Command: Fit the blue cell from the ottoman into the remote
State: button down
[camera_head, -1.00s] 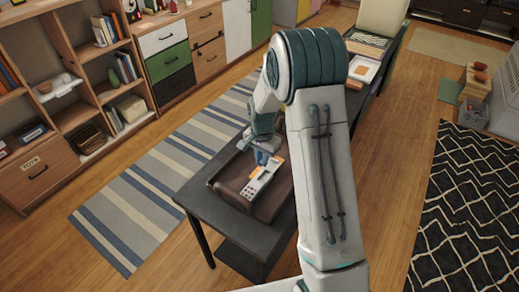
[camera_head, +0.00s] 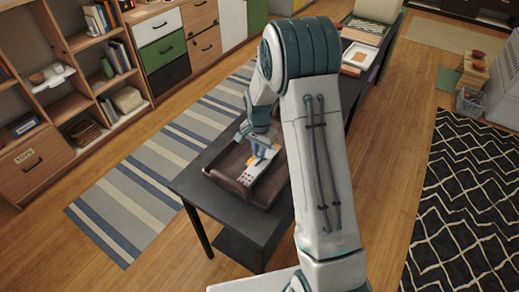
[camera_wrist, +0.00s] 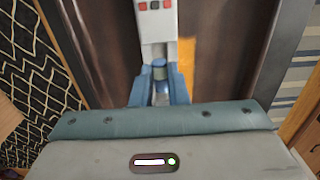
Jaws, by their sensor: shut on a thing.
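My gripper (camera_wrist: 160,86) is shut on a small blue cell (camera_wrist: 160,70), partly hidden between the blue fingers. The remote (camera_wrist: 157,20) is a pale bar with red and dark buttons, directly ahead of the fingertips. In the head view, the remote (camera_head: 255,174) lies in a brown tray (camera_head: 226,162) on a dark table, with my gripper (camera_head: 264,153) at its far end. The cell appears over or at that end of the remote; I cannot tell whether they touch. An orange piece (camera_wrist: 187,56) lies right beside the remote in the wrist view. I cannot make out an ottoman.
The dark table (camera_head: 200,187) has bare room around the tray's left and front. A white tray with an orange item (camera_head: 360,56) sits at the table's far end. A striped rug (camera_head: 130,195), shelves (camera_head: 95,70) and a black patterned rug (camera_head: 465,200) surround it.

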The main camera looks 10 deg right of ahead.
jog(key=shift+f+b, duration=1.55)
jog(key=shift+f, duration=0.7)
jog(key=c, duration=1.3)
grip_release()
jog(key=shift+c, duration=0.2)
notch_tip(320, 180, up, 14)
